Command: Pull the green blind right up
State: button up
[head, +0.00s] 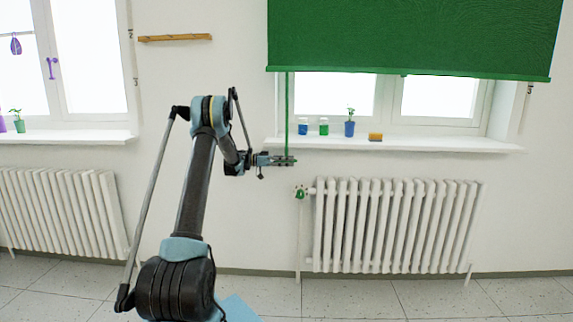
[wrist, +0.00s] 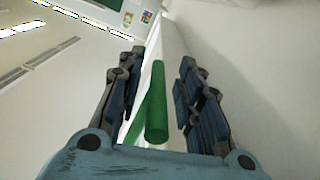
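The green blind (head: 415,35) hangs over the upper part of the right window, and its bottom bar (head: 400,72) sits above the sill. A thin green pull (head: 287,110) hangs from near the bar's left end down to my gripper (head: 292,160). In the wrist view the green pull (wrist: 156,105) shows as a thick rod between the two fingers of my gripper (wrist: 158,85). The fingers are apart, with a gap on each side of the rod. The rod's rounded near end is close to the palm.
A white radiator (head: 395,225) stands below, with a green valve knob (head: 301,192) just under my gripper. A wooden rail (head: 175,38) is on the wall.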

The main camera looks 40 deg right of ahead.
jog(key=v, duration=1.2)
